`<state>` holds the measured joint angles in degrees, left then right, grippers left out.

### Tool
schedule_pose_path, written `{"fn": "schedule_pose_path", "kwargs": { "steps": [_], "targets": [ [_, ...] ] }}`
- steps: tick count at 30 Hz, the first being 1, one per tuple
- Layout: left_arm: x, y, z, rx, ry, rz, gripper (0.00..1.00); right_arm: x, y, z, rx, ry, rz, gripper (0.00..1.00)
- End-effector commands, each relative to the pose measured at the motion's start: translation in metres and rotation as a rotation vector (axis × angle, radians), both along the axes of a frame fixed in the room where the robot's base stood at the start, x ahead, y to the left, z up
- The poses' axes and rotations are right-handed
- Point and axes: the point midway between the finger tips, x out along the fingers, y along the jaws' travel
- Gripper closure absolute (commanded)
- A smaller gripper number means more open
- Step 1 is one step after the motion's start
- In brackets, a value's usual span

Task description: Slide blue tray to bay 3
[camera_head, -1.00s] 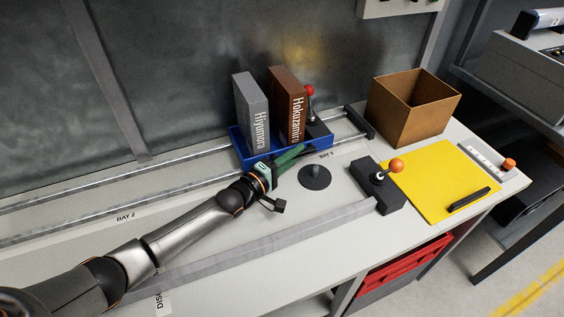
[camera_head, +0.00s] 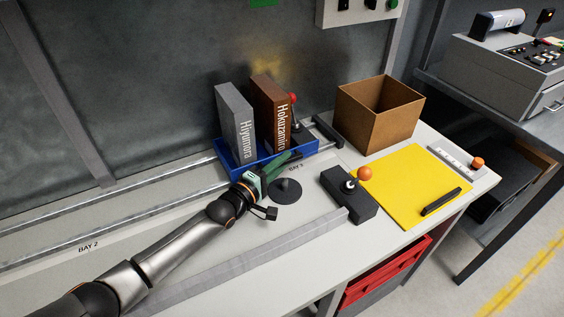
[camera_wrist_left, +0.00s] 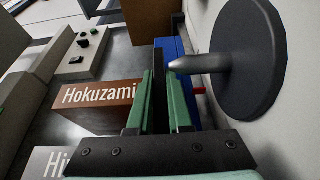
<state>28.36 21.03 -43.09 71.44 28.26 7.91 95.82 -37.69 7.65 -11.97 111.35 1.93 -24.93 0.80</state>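The blue tray (camera_head: 243,174) sits on the rails at the back of the bench, next to the BAY 3 label (camera_head: 296,167). It carries an upright grey box marked Hiyumora (camera_head: 236,123) and a brown box marked Hokuzami (camera_head: 270,112). My left gripper (camera_head: 287,160) is at the tray's front side. In the left wrist view, its green fingers (camera_wrist_left: 160,100) close on a dark strip along the blue tray (camera_wrist_left: 172,52). The strip's join to the tray is hidden. My right gripper is not in view.
A dark disc with a post (camera_head: 285,190) stands just in front of my gripper. A black stop (camera_head: 327,131) is at the rails' right end. Right of these are an orange-knobbed block (camera_head: 348,196), an open cardboard box (camera_head: 378,117) and a yellow mat (camera_head: 400,185).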

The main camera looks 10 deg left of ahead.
Motion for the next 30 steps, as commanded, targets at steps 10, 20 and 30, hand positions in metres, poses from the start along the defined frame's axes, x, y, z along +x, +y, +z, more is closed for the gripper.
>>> {"fn": "schedule_pose_path", "kwargs": {
  "steps": [10, 20, 30],
  "targets": [
    [0.0, 0.0, 0.001, 0.0, -0.001, 0.0, 0.53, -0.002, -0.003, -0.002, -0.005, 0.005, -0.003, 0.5],
    [-0.012, 0.008, 0.0, 0.002, 0.001, 0.0, 0.53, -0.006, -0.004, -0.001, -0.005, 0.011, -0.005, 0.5],
    [-0.055, 0.033, 0.0, 0.001, 0.0, 0.0, 0.53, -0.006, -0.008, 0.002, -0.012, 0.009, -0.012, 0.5]
  ]
}}
